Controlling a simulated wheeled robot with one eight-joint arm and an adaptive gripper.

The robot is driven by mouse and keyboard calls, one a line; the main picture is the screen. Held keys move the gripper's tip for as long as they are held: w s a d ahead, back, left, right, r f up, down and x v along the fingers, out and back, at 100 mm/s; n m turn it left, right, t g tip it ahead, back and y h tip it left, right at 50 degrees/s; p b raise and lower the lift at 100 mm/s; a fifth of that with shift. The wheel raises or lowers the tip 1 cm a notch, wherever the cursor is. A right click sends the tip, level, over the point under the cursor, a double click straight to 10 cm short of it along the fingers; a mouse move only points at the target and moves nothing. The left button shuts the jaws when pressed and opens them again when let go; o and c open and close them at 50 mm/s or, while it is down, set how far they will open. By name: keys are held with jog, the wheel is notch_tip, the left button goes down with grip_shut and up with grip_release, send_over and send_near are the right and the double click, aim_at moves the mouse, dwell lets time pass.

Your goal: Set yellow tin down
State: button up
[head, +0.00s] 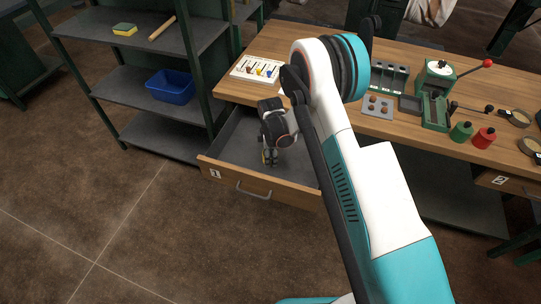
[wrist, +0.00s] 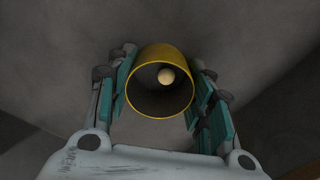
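The yellow tin (wrist: 163,54) is a round, open-topped can, seen from its mouth in the wrist view. A small pale round thing (wrist: 166,76) shows inside it. My gripper (wrist: 160,90) has a finger close against each side of the tin and appears shut on it. Whether the tin's base touches the drawer floor cannot be told.
The drawer floor around my gripper looks clear. The wooden bench (head: 300,40) above holds a white board with coloured pieces (head: 257,69), a green press (head: 436,75), and green (head: 461,131) and red (head: 484,137) weights. A shelf with a blue bin (head: 170,87) stands left.

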jog(key=o, duration=0.4)
jog(key=shift+c, duration=0.2)
jog(key=s+d+r+m+t+p, duration=0.1)
jog(key=d+r+m+p, duration=0.1)
jog(key=r, duration=1.1)
jog(key=s+d+r+m+p, duration=0.1)
jog(key=d+r+m+p, duration=0.15)
jog(key=r, duration=1.05)
jog(key=s+d+r+m+t, duration=0.1)
jog(key=s+d+r+m, duration=0.2)
jog(key=r, duration=0.4)
jog(key=s+d+r+m+t, duration=0.1)
jog(key=s+d+r, duration=0.25)
jog(key=r, duration=0.25)
jog(key=s+d+r+m+t, duration=0.1)
jog(key=s+d+r+m, duration=0.1)
jog(key=s, duration=0.5)
jog(key=s+d+r+m+t, duration=0.1)
jog(key=s+d+r+m, duration=0.1)
jog(key=s, duration=0.6)
jog(key=s+d+r+m+t, duration=0.2)
jog(key=s+d+m, duration=0.2)
jog(key=s+m, duration=0.2)
jog(key=shift+s+d+r+b, duration=0.3)
jog(key=shift+s+r, duration=0.1)
jog(key=shift+s, duration=0.45)
